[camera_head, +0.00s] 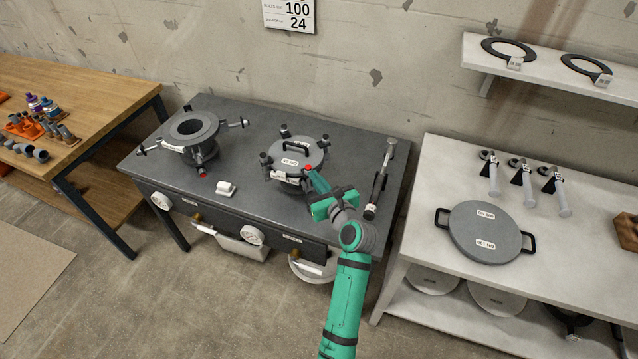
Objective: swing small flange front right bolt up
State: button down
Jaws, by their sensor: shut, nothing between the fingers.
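The small flange (288,176) stands in the middle of the dark workbench with a grey lid (296,152) on it, which has a black handle and a white label. Dark-topped swing bolts stand at its rim, one at the front left (266,160) and one at the back right (325,140). A red-tipped part, seemingly the front right bolt (308,168), shows at the front right of the rim. My green gripper (316,181) reaches up to it with shut fingers, holding nothing. The fingers and wrist hide part of this bolt, so its exact tilt and any contact are unclear.
A larger open flange (194,128) with bolts swung outward stands at the left of the bench (240,198). A wrench-like tool (379,180) lies right of my gripper. A round two-handled cover (485,230) lies on the white table (440,165).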

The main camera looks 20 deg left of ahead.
jog(key=shift+w+r, duration=0.1)
jog(key=shift+w, duration=0.1)
dwell(0.3)
jog(key=s+d+r, duration=0.7)
jog(key=shift+s+d, duration=0.4)
